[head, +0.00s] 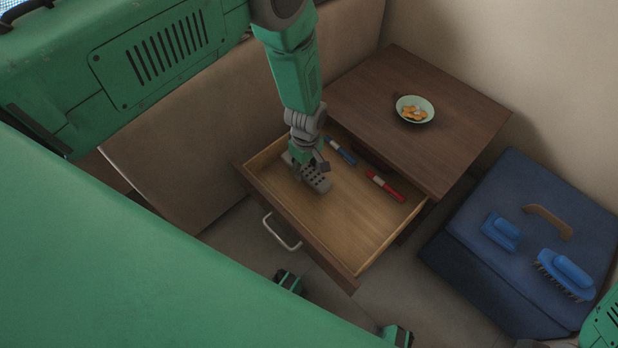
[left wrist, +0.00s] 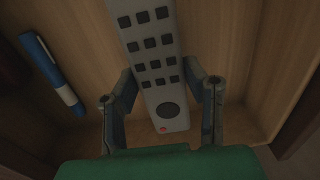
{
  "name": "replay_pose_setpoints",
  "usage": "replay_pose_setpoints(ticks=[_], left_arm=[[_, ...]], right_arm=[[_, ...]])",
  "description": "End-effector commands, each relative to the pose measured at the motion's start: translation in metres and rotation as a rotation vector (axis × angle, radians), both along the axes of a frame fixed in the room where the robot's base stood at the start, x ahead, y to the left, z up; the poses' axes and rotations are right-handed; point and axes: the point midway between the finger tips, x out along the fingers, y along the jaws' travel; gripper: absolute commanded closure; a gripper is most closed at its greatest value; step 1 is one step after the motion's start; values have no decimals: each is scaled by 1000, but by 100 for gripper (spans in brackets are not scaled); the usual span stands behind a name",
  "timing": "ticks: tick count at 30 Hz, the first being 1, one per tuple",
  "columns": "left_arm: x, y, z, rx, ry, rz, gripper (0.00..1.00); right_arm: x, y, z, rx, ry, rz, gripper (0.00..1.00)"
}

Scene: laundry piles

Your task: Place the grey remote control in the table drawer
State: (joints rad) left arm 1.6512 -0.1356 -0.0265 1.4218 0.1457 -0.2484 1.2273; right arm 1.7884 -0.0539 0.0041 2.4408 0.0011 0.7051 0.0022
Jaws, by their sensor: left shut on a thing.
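The grey remote control (head: 317,181) is inside the open table drawer (head: 352,226), near its left end in the head view. In the left wrist view the remote (left wrist: 152,62) shows dark square buttons, a round dark button and a red dot. My left gripper (head: 307,166) reaches down into the drawer and is shut on the remote, one finger on each side of it in the left wrist view (left wrist: 163,100). I cannot tell whether the remote touches the drawer bottom. The jaws of my right gripper do not show.
A blue-and-white marker (head: 341,151) and a red marker (head: 385,187) lie in the drawer. A bowl (head: 414,109) with orange snacks stands on the table (head: 440,143). A blue box (head: 530,240) with brushes on top stands at right. The drawer's front middle is bare.

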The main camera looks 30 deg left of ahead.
Motion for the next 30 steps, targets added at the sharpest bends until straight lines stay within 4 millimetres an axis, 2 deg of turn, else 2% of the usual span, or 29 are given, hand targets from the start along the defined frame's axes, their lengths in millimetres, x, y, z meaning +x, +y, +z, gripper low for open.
replay_pose_setpoints(ticks=[7, 8, 9, 19, 20, 21, 30], left_arm=[[0, 1, -34, 0, 0, 0, 92], [0, 1, -36, 1, 1, 0, 92], [0, 0, -36, 2, -1, 0, 97], [0, 1, -38, 2, 0, -1, 97], [0, 1, -37, 2, -1, -1, 50], [0, 1, -37, 2, -1, 0, 40], [0, 1, -36, 2, -1, 0, 40]], right_arm=[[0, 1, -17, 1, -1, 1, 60], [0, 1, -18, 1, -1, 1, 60], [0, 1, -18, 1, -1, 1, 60], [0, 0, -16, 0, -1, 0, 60], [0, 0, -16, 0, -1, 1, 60], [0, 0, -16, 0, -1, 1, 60], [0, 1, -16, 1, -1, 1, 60]])
